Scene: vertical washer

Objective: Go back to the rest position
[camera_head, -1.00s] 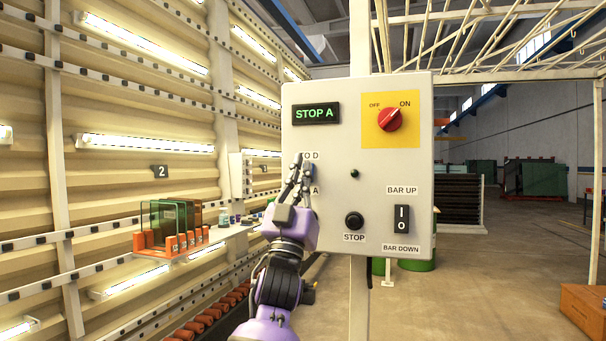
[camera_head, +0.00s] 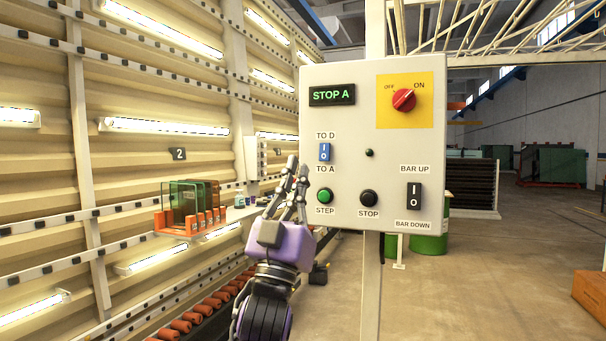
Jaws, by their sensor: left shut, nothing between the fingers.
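My left gripper (camera_head: 294,172) is purple and grey, and its fingers point up at the left edge of the control box. The fingers are shut with nothing between them. I cannot tell whether they touch the box. My right gripper does not show.
A ribbed wall with lamps (camera_head: 160,127) runs along the left. An orange rack (camera_head: 176,225) holds dark panes, above a row of orange rollers (camera_head: 180,326). Behind the box are a post (camera_head: 371,300) and a green drum (camera_head: 430,243). Open floor lies at the right.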

